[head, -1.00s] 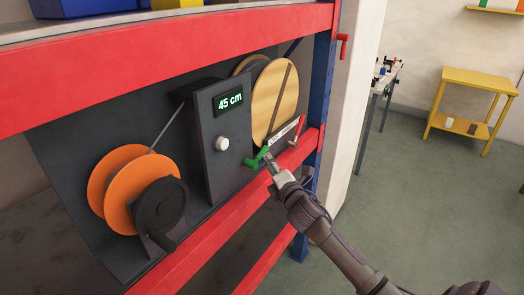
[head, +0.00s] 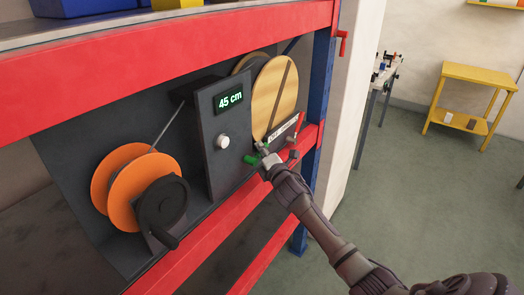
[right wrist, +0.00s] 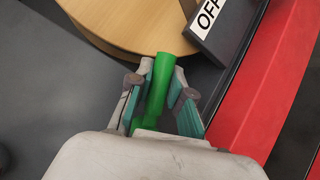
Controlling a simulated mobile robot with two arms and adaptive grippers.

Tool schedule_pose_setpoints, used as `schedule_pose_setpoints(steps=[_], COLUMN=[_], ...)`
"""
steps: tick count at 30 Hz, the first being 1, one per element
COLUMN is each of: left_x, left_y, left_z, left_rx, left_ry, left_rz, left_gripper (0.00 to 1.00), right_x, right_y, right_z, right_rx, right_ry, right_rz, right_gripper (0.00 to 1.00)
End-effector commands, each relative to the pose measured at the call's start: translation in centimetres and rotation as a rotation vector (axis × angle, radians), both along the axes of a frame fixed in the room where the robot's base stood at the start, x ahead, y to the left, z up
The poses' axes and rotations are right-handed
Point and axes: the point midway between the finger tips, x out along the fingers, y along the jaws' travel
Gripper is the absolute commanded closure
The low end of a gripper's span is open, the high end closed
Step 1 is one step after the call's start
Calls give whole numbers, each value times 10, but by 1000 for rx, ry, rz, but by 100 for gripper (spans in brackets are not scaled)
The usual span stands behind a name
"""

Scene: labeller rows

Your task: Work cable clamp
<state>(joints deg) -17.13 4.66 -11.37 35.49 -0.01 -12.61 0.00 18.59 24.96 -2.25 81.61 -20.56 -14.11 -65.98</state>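A cable measuring unit (head: 225,160) with a display reading 45 cm stands in the shelf bay. A green lever (head: 255,156) is at its lower right; I take it for the clamp's lever. It also shows in the right wrist view (right wrist: 157,90). My right gripper (head: 266,152) is at the lever. In the right wrist view its two fingers (right wrist: 160,95) stand on either side of the green lever, with narrow gaps showing; firm contact is not visible. The lever's lower end is hidden by the gripper. My left gripper is not in view.
An orange reel (head: 125,185) with a black crank (head: 162,205) is at the left. A wooden disc (head: 274,95) stands behind an OFF label (head: 285,127). Red shelf beams (head: 215,225) run above and below. A yellow side table (head: 470,100) stands right; floor between is clear.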

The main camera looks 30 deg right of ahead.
Motion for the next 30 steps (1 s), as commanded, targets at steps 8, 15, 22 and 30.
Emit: schedule_pose_setpoints(steps=[8, 15, 22, 30], left_x=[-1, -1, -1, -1], left_y=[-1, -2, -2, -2], left_z=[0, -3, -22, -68], left_rx=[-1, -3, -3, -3], left_ry=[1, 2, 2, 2], left_rz=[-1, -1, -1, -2], left_gripper=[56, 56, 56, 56], right_x=[0, 0, -1, -3], right_y=[0, 0, 1, 6], right_z=[0, -1, -1, 4], right_rx=[0, -8, -75, -263], right_ry=[0, -3, -31, -110], right_rz=[0, 0, 1, 0], right_gripper=[100, 100, 100, 100])
